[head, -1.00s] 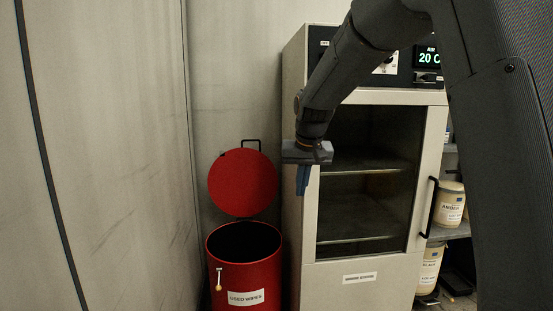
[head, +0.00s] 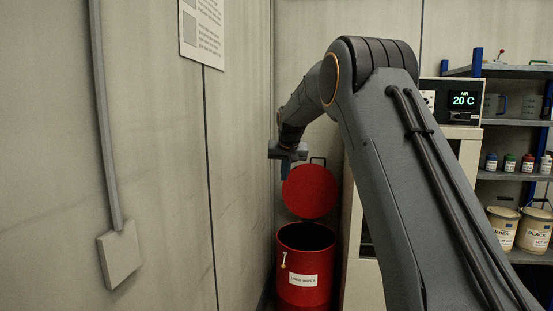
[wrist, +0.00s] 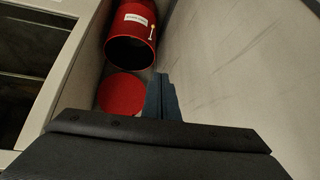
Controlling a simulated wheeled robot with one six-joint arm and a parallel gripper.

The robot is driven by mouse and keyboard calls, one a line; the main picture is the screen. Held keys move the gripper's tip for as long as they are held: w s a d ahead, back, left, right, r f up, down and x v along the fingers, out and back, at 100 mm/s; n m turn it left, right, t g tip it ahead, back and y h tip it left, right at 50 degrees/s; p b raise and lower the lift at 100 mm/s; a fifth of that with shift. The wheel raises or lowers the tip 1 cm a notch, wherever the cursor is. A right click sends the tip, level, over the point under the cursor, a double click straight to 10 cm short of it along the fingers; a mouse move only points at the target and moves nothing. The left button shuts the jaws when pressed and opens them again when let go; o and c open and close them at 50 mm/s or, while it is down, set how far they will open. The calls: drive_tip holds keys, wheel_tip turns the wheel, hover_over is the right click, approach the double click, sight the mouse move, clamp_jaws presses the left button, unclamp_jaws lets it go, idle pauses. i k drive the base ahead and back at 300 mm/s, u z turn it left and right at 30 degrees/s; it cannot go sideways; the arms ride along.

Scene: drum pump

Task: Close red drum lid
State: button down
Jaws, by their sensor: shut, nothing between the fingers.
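The red drum (head: 304,287) stands on the floor in the corner, with a white label on its front. Its round red lid (head: 311,192) stands open, raised upright behind the dark mouth. My gripper (head: 285,172) is shut and empty, pointing down at the upper left of the lid in the head view. In the wrist view, the shut fingers (wrist: 161,98) show just beside the lid (wrist: 122,94), and the drum (wrist: 131,40) lies beyond with its open mouth showing. I cannot tell whether the fingers touch the lid.
A pale wall runs close along the left, with a grey box (head: 119,256) on it. A cabinet (head: 363,270) stands right of the drum, partly hidden by my arm. Shelves with tubs (head: 503,228) and small bottles are at the far right.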

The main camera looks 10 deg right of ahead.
sight(310, 191)
drive_tip(key=u, duration=0.25)
drive_tip(key=i, duration=0.65)
drive_tip(key=z, duration=0.6)
drive_tip(key=i, duration=1.5)
drive_tip(key=z, duration=0.35)
drive_tip(key=i, duration=0.7)
drive_tip(key=z, duration=0.1)
